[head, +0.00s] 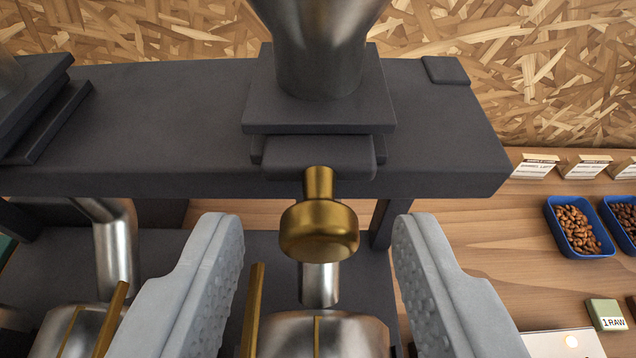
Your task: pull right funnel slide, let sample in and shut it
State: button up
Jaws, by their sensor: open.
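The right funnel (320,60) is a metal cone standing on a dark square block on the dark frame. Below the block is the dark front plate of its slide (320,155), close against the frame. A brass knob (319,230) sticks out from that plate toward me. My gripper (318,245) is open, with one grey ribbed finger on each side of the knob and visible gaps to both. Below the knob a metal spout (319,285) points down to a metal drum (320,335). No beans show at the spout.
At the left are another spout (115,250) and drum (75,335), with upright brass bars near the drums. On the wooden table at the right are blue trays of beans (580,250), label cards (585,165) and a green block marked "1 RAW" (606,313). A chipboard wall stands behind.

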jog(key=shift+w+f, duration=0.2)
jog(key=shift+w, duration=0.25)
grip_shut()
jog(key=shift+s, duration=1.75)
grip_release()
jog(key=v, duration=1.7)
jog(key=shift+r, duration=0.15)
